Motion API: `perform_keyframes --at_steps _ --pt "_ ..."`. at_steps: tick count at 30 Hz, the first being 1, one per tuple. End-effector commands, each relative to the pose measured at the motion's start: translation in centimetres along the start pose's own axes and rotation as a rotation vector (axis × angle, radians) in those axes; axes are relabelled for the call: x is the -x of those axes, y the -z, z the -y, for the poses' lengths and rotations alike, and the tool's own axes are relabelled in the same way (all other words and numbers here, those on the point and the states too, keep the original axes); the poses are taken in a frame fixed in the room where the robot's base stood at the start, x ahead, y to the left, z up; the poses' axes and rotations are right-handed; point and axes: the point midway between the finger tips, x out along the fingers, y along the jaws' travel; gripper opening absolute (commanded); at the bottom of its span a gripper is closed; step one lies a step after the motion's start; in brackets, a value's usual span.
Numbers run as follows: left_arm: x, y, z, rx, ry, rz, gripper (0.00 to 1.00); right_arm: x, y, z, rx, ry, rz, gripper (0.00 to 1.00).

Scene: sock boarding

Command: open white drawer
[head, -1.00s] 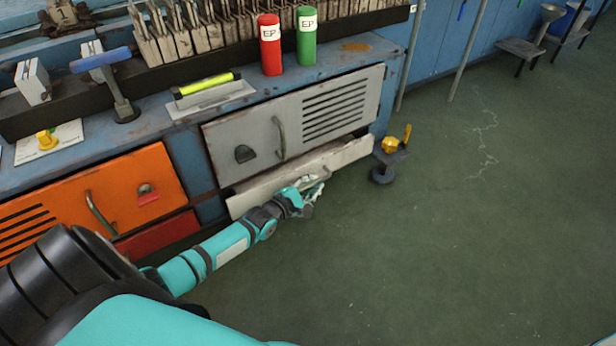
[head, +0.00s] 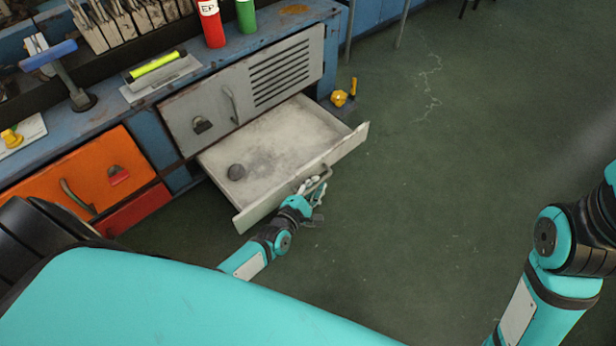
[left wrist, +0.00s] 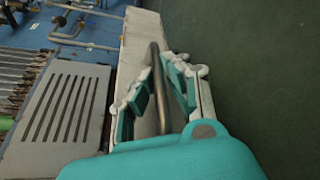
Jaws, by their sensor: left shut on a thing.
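The white drawer (head: 290,125) stands well out of the blue bench, below a grey vented door (head: 240,90). In the left wrist view the handle (left wrist: 156,75) runs between the two fingers of the gripper (left wrist: 157,85). My right arm shows at the right edge in the head view, but its gripper is out of view.
An orange door (head: 95,180) and a red drawer (head: 136,208) are to the left on the bench. A yellow item (head: 340,97) is by the bench's right end. The green floor (head: 430,190) in front and to the right is clear.

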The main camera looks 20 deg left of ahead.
Motion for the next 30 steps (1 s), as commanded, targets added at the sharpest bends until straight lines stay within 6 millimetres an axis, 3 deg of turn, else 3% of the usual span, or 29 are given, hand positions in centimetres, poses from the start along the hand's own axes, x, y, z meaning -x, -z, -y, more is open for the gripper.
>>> perform_keyframes --at_steps 15,16,21,30 --pt "0.26 -0.54 0.49 0.001 0.002 0.0 0.0 0.21 -0.16 -0.03 -0.002 -0.004 0.01 0.4" --pt "0.26 -0.53 0.49 0.0 0.002 0.0 0.13 0.21 -0.16 -0.03 -0.002 -0.004 0.009 0.4" --pt "0.25 -0.52 0.46 0.0 0.001 0.0 0.34 0.2 -0.15 -0.03 -0.002 -0.004 0.009 0.4" --pt "0.26 -0.65 0.24 0.001 0.0 0.0 0.34 0.04 0.07 -0.03 0.001 0.002 0.001 0.4"
